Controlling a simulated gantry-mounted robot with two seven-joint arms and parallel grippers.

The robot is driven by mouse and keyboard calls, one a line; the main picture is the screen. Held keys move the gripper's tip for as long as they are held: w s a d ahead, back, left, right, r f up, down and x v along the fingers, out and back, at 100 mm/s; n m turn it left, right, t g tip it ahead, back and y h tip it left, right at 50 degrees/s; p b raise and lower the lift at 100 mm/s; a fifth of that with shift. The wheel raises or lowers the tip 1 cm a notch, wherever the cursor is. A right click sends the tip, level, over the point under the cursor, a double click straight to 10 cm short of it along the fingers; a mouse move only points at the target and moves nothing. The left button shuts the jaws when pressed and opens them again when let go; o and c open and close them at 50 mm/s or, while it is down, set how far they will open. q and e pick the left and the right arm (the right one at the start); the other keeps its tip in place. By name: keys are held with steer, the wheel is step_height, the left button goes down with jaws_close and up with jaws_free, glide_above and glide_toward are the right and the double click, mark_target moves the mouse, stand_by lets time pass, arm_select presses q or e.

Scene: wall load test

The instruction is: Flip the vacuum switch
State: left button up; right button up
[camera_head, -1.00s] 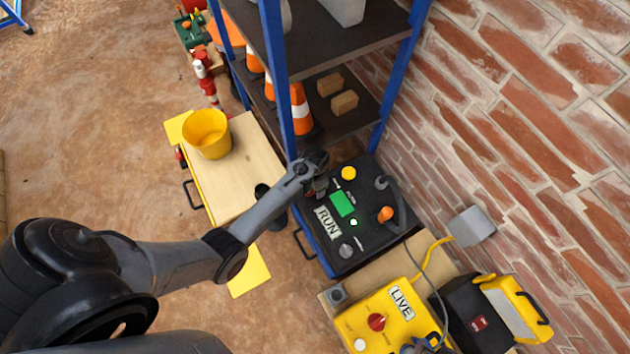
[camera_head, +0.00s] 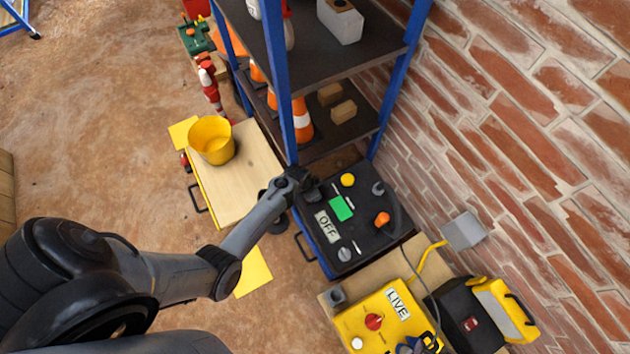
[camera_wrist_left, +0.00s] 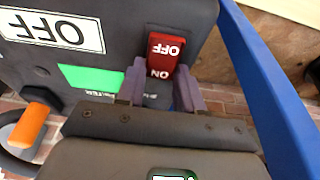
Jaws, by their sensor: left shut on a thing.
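The red rocker switch (camera_wrist_left: 163,55) marked OFF and ON is on the black vacuum panel (camera_head: 366,222). My left gripper (camera_wrist_left: 160,88) has one finger on each side of the switch and is shut on it. In the head view my left gripper (camera_head: 310,187) is at the panel's left edge and hides the switch. The panel's display sign (camera_head: 327,226) reads OFF, and it also shows in the left wrist view (camera_wrist_left: 50,28). A green label (camera_head: 341,208) sits beside the sign.
A blue-post shelf (camera_head: 283,110) rises just behind the panel, close to my left gripper. A yellow box (camera_head: 360,310) marked LIVE stands in front. The brick wall (camera_head: 520,150) is at right. A yellow bucket (camera_head: 212,140) stands on a cart at left.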

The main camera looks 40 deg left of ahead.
arm_select(q)
steer(key=shift+s+t+p, duration=0.2)
steer(key=shift+t+p, duration=0.1)
steer(key=shift+t, duration=0.4)
steer(key=o, duration=1)
steer(key=shift+o, duration=0.2)
steer(key=shift+s+a+r+p, duration=0.1)
steer(key=shift+a+r+p, duration=0.05)
steer(key=shift+r+p, duration=0.45)
steer(key=p+v, duration=0.5)
steer(key=v, duration=0.4)
steer(key=shift+s+a+r+h+p, duration=0.2)
steer(key=shift+r+h+p, duration=0.05)
steer(key=shift+h+p, duration=0.05)
